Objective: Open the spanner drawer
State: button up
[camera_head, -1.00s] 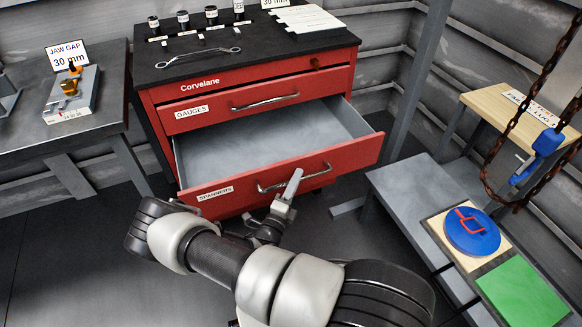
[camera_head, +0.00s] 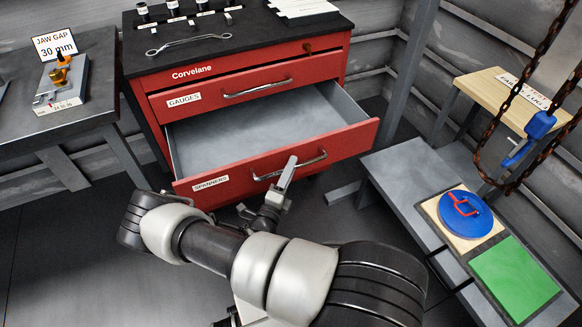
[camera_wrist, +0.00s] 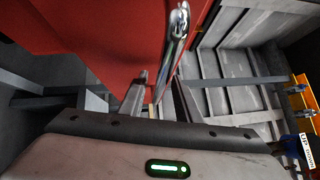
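The spanner drawer (camera_head: 215,185), labelled SPANNERS, is the lower drawer of the red cabinet. It stands well pulled out, and its grey inside (camera_head: 250,136) looks empty. Its silver bar handle (camera_head: 310,163) also shows in the wrist view (camera_wrist: 178,42). My gripper (camera_head: 290,166) is at the drawer's handle, in front of the drawer face. In the wrist view my gripper's fingers (camera_wrist: 160,84) stand apart, with the handle running down between them and a gap on its left side. I cannot tell whether a finger touches the handle.
The GAUGES drawer (camera_head: 222,94) above is shut. A spanner (camera_head: 181,43) lies on the cabinet top. A bench (camera_head: 95,120) stands left. A low grey table (camera_head: 400,175) with a blue disc (camera_head: 470,222) and green pad (camera_head: 514,281) is right, near a hanging chain (camera_head: 552,85).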

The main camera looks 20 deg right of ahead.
jog(key=v, duration=1.6)
jog(key=shift+s+a, duration=0.15)
jog(key=shift+s, duration=0.15)
jog(key=s+r+n+g+y+p, duration=0.2)
jog(key=r+n, duration=0.7)
jog(key=r, duration=1)
jog(key=s+d+r+n+g+y+p, duration=0.1)
jog(key=s+r+n+g+y+p, duration=0.2)
jog(key=r, duration=1.6)
jog(key=s+r+n+g+y+p, duration=0.3)
jog(key=s+r+n+y+p, duration=0.3)
jog(key=r+n+p, duration=0.5)
notch_tip(320, 180, up, 9)
jog(key=n+y, duration=0.2)
jog(key=n, duration=0.3)
jog(key=shift+s+d+y+p, duration=0.25)
jog(key=shift+d+y+p, duration=0.05)
jog(key=shift+p, duration=0.05)
